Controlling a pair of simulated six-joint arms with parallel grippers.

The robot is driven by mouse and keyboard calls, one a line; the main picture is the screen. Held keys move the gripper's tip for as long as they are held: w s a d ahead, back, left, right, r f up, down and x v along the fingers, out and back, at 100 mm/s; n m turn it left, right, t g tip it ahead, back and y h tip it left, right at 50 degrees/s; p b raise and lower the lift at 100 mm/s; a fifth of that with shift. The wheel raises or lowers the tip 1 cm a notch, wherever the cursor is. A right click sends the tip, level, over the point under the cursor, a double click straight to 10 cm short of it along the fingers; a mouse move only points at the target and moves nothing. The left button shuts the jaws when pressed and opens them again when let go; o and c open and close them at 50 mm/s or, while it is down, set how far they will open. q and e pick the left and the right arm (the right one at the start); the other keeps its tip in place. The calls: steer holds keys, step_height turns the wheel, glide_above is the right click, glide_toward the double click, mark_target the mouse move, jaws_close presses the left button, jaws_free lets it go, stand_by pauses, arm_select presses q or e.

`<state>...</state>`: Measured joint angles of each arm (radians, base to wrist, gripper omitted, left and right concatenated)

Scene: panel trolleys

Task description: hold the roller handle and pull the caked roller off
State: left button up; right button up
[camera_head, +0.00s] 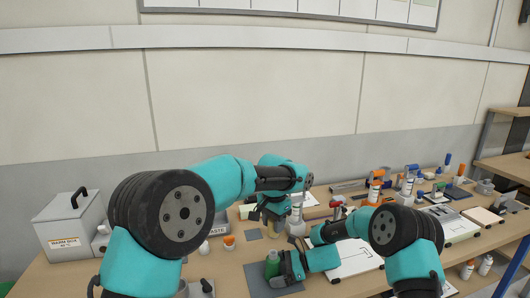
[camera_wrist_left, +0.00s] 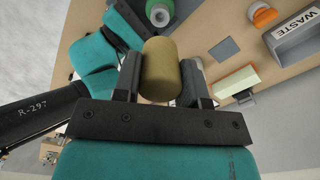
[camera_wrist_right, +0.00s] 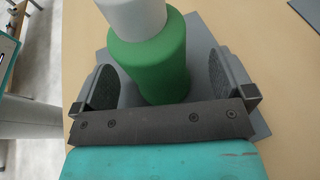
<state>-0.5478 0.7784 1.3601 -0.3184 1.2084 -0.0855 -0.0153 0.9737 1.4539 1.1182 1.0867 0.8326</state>
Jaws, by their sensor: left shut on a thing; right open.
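My left gripper (camera_head: 270,216) is shut on a tan, plain cylinder (camera_wrist_left: 161,70), which looks like the caked roller. It also shows below the fingers in the head view (camera_head: 275,229). My right gripper (camera_head: 277,268) is open, its fingers on either side of a green bottle-shaped thing (camera_wrist_right: 150,62) with a white top (camera_wrist_right: 132,15). Gaps show between it and both fingers. It stands on a grey mat (camera_wrist_right: 203,45) and appears in the head view too (camera_head: 271,262). I cannot tell whether it is the roller handle.
Several bottles and tools crowd the bench at right.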

steer(key=shift+d, duration=0.15)
steer(key=v, duration=1.1)
steer(key=shift+d+r, duration=0.2)
steer(key=shift+d, duration=0.15)
